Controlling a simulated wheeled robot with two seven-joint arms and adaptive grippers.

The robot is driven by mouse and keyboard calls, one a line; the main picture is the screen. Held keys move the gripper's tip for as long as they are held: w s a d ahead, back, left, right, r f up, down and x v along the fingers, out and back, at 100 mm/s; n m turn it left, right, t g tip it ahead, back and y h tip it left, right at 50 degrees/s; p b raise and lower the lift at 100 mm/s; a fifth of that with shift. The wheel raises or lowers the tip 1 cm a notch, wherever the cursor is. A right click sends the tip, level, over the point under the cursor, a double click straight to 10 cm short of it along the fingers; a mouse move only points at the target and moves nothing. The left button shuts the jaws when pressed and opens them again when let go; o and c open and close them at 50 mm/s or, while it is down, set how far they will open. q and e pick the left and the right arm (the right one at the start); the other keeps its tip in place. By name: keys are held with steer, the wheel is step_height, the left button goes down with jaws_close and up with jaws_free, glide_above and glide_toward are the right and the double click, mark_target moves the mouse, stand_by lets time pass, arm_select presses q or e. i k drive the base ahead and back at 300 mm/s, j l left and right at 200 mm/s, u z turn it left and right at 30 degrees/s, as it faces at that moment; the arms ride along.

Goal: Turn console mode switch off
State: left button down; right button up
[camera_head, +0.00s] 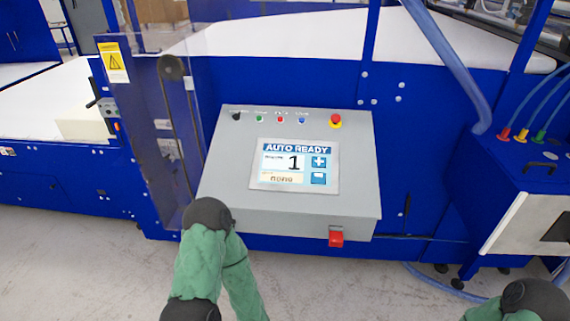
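The grey console (225,185) stands on the blue machine in the middle of the head view. Its screen (294,166) reads "AUTO READY" with a large 1. A small black knob (237,116), apparently the mode switch, sits at the top left of the panel; its label and position are too small to read. To its right are green, red and blue buttons and a red emergency stop on yellow (335,121). A red switch (336,237) is on the front face below. My arms show in green sleeves with black joints, the left before the console's lower left corner. Neither gripper shows.
A clear guard panel (150,130) with a dark handle stands left of the console. A blue cabinet (480,190) with coloured hose fittings is at the right. White foam (240,38) lies behind the console. The space before the panel's upper buttons is clear.

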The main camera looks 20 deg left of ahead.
mark_target(236, 116)
steer(key=u, duration=0.6)
steer(key=i+j+u, duration=0.1)
steer(key=j+u, duration=0.2)
steer(key=i+j+u, duration=0.3)
steer(key=j, duration=0.2)
steer(key=i+j+u, duration=0.1)
steer(key=j+u, duration=0.2)
